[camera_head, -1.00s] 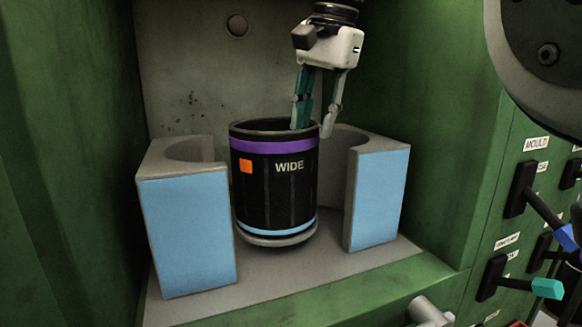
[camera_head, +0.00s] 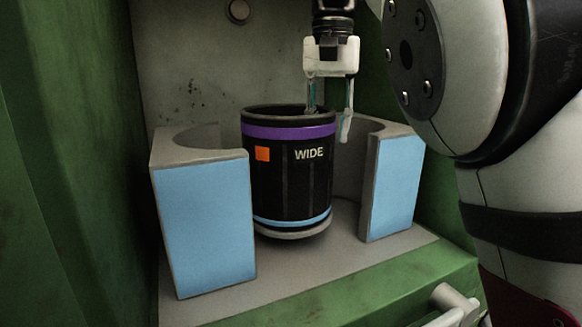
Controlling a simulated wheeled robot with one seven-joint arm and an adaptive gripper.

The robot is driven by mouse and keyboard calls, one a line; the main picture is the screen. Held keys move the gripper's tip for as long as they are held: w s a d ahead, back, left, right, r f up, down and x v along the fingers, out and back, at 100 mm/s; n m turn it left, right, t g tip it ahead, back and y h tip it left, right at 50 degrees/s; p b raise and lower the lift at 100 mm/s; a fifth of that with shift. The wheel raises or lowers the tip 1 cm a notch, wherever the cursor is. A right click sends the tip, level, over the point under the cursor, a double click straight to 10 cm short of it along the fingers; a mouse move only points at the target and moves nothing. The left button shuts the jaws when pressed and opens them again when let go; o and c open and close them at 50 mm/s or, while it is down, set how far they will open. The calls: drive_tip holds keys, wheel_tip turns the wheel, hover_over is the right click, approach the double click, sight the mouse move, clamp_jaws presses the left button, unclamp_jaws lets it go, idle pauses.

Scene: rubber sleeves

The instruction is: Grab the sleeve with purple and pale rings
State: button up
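The sleeve (camera_head: 288,185) is a black cylinder with a purple ring near the top, a pale blue ring near the bottom, an orange square and the word WIDE. It stands upright between two grey mould halves with light blue faces. My gripper (camera_head: 328,122) points down at the sleeve's right rim. One finger goes behind the rim, its tip hidden inside the sleeve; the other is outside, to the right of the wall. The fingers are apart with the rim between them. Whether they touch the wall cannot be told.
The left mould half (camera_head: 203,225) and right mould half (camera_head: 392,185) flank the sleeve closely. Green machine walls enclose the recess on both sides. My arm covers the right of the view. A grey handle (camera_head: 455,305) sticks out at the lower right.

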sight(332, 151)
drive_tip(key=f+b, duration=0.2)
drive_tip(key=f, duration=0.1)
drive_tip(key=f+b, duration=0.1)
drive_tip(key=shift+d+f+b, duration=0.3)
drive_tip(key=shift+f+b, duration=0.05)
drive_tip(key=shift+f, duration=0.05)
drive_tip(key=shift+r, duration=0.1)
clamp_jaws()
